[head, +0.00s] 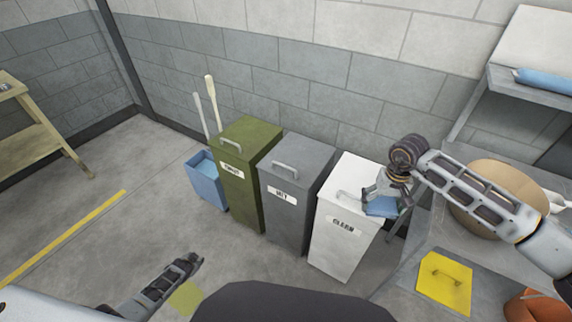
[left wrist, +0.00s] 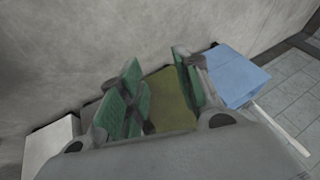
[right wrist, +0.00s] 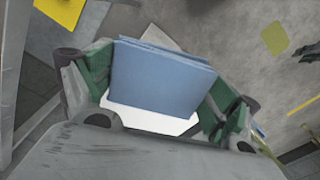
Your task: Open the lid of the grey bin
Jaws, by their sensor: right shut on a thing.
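The grey bin (head: 290,205) stands between a green bin (head: 240,170) and a white bin (head: 343,232). Its lid (head: 297,157) is shut, with a loop handle (head: 285,171) on top and a label on the front. My right gripper (head: 378,192) is shut on a blue folded cloth (right wrist: 162,78) and holds it above the right side of the white bin. My left gripper (head: 190,262) is low at the front left, apart from the bins. In the left wrist view its fingers (left wrist: 158,95) are spread and empty, with the green bin beyond them.
A blue box (head: 205,180) with long handles stands left of the green bin. A grey bench at right carries a round tan object (head: 490,195) and a yellow plate (head: 444,283). A wooden table (head: 35,135) is far left. Open floor lies in front of the bins.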

